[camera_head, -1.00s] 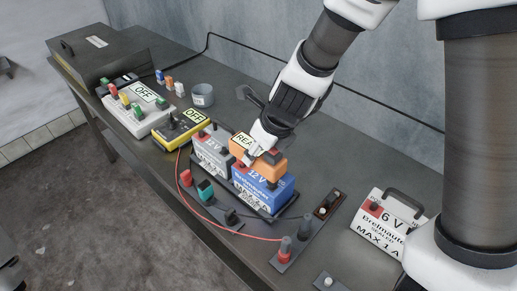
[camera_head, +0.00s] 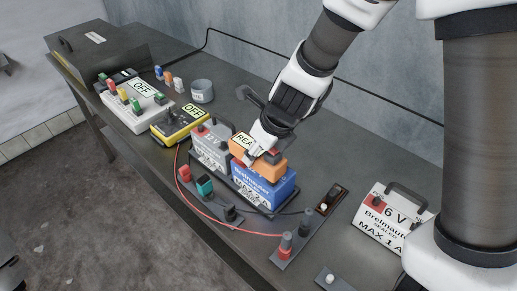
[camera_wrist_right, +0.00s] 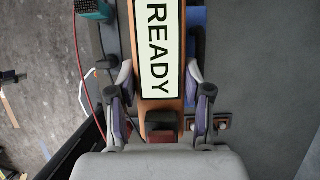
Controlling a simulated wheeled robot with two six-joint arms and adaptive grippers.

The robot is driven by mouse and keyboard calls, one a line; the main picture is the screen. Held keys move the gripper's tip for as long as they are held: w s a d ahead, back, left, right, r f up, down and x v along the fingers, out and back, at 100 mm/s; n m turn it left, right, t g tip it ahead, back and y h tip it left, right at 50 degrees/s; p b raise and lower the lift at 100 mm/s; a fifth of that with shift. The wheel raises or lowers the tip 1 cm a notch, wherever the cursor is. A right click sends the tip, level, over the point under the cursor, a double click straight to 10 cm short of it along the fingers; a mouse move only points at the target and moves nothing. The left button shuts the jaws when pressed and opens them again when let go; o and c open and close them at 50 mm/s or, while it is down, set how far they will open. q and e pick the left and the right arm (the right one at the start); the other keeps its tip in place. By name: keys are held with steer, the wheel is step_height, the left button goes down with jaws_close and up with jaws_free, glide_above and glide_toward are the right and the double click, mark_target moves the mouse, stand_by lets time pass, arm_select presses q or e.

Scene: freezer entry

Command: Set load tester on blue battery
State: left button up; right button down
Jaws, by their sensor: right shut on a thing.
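The orange load tester (camera_head: 268,165) has a READY label, which also reads clearly in the right wrist view (camera_wrist_right: 159,45). My right gripper (camera_head: 262,150) is shut on the tester from above, with a finger on each side of it. The blue battery (camera_head: 264,191) stands upright in a dark tray, directly under the tester. The tester covers most of its top and upper front. I cannot tell whether the tester's underside touches it. In the right wrist view, only a blue strip (camera_wrist_right: 197,45) of the battery shows beside the tester. My left gripper is not in view.
A grey battery (camera_head: 211,148) stands against the blue one's left side. A yellow meter (camera_head: 180,125) and a white box (camera_head: 138,108), both showing OFF, are farther left. A white 6 V battery (camera_head: 390,220) stands right. A red cable (camera_head: 215,226) runs along the bench front.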

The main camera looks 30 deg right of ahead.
steer(key=shift+f, duration=0.15)
steer(key=shift+c, duration=2)
jaws_free()
steer(key=shift+v, duration=0.95)
steer(key=v, duration=0.6)
steer(key=shift+f, duration=0.1)
steer(key=shift+w, duration=0.15)
steer(key=shift+f, duration=0.1)
